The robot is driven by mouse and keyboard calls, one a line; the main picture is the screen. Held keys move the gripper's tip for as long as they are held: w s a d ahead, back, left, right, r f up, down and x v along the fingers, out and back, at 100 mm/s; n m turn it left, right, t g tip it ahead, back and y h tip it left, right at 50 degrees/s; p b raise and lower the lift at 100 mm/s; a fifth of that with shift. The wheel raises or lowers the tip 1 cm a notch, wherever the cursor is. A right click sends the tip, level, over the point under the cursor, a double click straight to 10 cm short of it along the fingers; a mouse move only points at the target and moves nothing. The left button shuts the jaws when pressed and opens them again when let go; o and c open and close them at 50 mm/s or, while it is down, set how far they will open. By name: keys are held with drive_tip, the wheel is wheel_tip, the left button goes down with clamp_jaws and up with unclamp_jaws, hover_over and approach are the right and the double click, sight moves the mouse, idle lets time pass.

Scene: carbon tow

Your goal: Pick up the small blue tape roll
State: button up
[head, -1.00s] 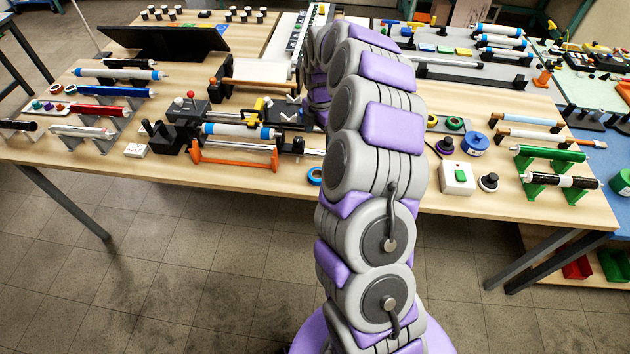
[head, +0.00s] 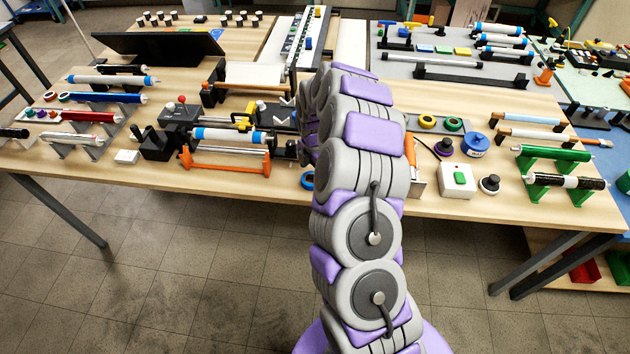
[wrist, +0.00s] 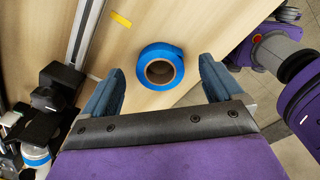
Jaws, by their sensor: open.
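The small blue tape roll (wrist: 147,58) lies flat on the wooden table in the wrist view, with a brown core ring. In the head view the blue tape roll (head: 307,181) shows at the table's front edge, partly hidden by my arm. My gripper (wrist: 160,85) is open and empty, its two blue-grey fingers apart on the left and right. The roll appears between and just beyond the fingertips, not visibly touched. In the head view my gripper is hidden behind my arm.
A black device with a blue-and-white roller (head: 230,136) and orange bar (head: 225,160) stands left of the tape roll. A white box with a green button (head: 458,181) and a larger blue roll (head: 475,146) stand to the right. The table's front edge is close by.

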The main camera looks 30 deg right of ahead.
sight(306, 178)
drive_tip(key=a+f, duration=0.2)
drive_tip(key=shift+a+f, duration=0.2)
drive_tip(key=shift+f, duration=0.1)
drive_tip(key=shift+a+r, duration=0.1)
drive_tip(key=shift+a, duration=0.15)
drive_tip(key=shift+d, duration=1.15)
drive_tip(key=c, duration=0.6)
drive_tip(key=shift+c, duration=0.7)
drive_tip(key=shift+a, duration=0.9)
drive_tip(key=c, duration=0.4)
